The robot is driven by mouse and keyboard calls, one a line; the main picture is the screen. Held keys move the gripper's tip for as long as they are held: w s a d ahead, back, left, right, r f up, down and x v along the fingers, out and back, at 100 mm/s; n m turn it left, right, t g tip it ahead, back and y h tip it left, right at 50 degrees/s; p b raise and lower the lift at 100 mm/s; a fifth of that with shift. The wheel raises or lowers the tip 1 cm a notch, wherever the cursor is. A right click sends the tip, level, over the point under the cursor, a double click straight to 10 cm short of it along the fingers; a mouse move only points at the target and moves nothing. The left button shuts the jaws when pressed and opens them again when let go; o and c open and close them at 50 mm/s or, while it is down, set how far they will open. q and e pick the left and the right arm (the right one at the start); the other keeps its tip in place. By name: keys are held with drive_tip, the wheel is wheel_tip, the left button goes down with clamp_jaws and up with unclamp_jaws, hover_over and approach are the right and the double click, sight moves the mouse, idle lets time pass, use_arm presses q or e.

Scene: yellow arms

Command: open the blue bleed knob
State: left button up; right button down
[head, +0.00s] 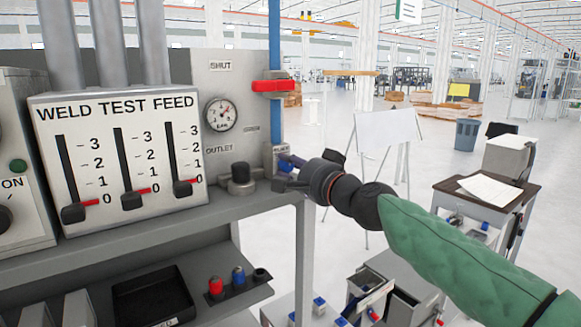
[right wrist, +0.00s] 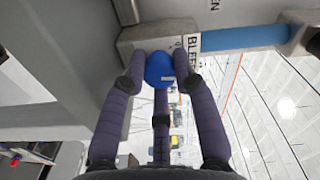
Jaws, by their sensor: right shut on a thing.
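The blue bleed knob (head: 291,160) is on a grey block at the right end of the panel, below the blue pipe, and is mostly hidden by my fingers in the head view. In the right wrist view the round blue knob (right wrist: 159,69) shows between dark fingers, beside a label partly reading "BLEE". My right gripper (head: 284,173) comes from the right in a green sleeve and is shut on the knob. In the right wrist view its fingertips (right wrist: 160,72) sit around the knob's sides. My left gripper is not in view.
A red lever (head: 272,86) crosses the blue pipe (head: 275,40) above. A pressure gauge (head: 220,115) and a dark outlet knob (head: 240,180) are left of the gripper. The grey shelf edge (head: 250,207) runs just below. The floor to the right has a cart (head: 487,190).

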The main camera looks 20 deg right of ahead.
drive_tip(key=m, duration=0.3)
drive_tip(key=shift+d+r+m, duration=0.15)
drive_tip(key=shift+r+m, duration=0.15)
drive_tip(key=shift+m, duration=0.1)
drive_tip(key=shift+f+m+p, duration=0.1)
drive_tip(key=shift+m+p, duration=0.35)
drive_tip(key=shift+m, duration=1.45)
drive_tip(key=c, duration=1.2)
unclamp_jaws()
drive_tip(key=shift+c, duration=0.2)
drive_tip(key=shift+w+f, duration=0.1)
drive_tip(key=shift+f, duration=0.05)
drive_tip(key=shift+s, duration=0.25)
drive_tip(key=v, duration=1.1)
drive_tip(key=shift+s+d, duration=0.15)
drive_tip(key=shift+s, duration=0.15)
